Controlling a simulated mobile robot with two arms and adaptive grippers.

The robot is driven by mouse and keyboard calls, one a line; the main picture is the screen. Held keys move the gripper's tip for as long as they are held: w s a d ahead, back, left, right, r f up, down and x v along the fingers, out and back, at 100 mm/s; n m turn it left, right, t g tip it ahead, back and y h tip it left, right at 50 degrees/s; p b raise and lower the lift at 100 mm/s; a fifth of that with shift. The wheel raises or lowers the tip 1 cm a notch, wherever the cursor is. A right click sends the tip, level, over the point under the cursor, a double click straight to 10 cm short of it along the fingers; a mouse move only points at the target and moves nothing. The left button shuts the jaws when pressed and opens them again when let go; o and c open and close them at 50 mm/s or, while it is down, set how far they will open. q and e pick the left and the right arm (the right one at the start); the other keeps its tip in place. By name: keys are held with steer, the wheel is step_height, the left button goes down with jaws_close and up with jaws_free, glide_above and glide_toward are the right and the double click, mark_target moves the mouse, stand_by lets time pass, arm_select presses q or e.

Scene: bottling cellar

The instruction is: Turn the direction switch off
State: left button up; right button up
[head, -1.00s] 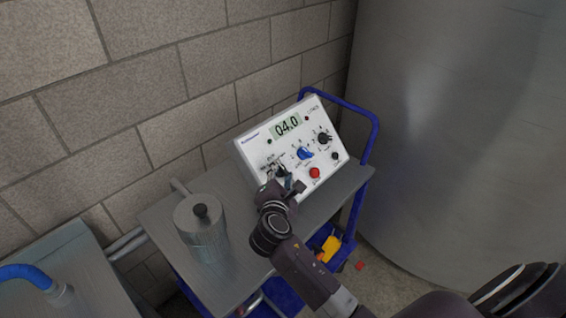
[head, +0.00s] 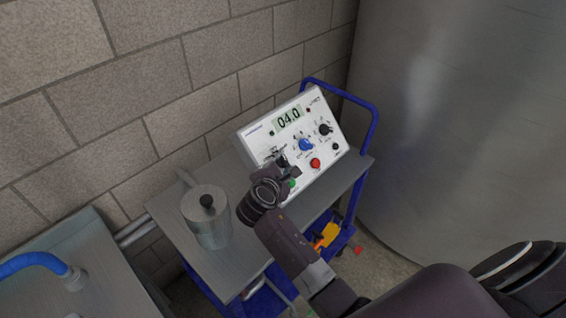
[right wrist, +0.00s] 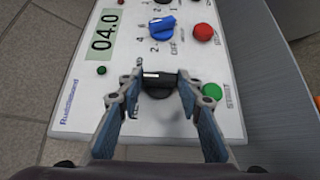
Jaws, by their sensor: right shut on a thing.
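The white control box (head: 325,170) stands tilted on the cart, its display (head: 289,119) reading 04.0. The direction switch, a black knob (right wrist: 157,79) with a white pointer mark, is at the box's lower left in the head view. My right gripper (right wrist: 158,93) is shut on this knob, one finger on each side, in the right wrist view. In the head view my right gripper (head: 284,170) largely covers the knob and its labels. The switch's exact setting cannot be read. My left gripper is out of view.
Close to my right gripper are a green start button (right wrist: 212,91), a blue dial (right wrist: 162,27) and a red button (right wrist: 203,32). A lidded metal pot (head: 207,222) stands left on the cart (head: 172,222). A block wall is behind, a large steel tank (head: 450,130) right.

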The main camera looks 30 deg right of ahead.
steer(key=o, duration=1.2)
steer(key=shift+c, duration=0.2)
steer(key=v, duration=1.2)
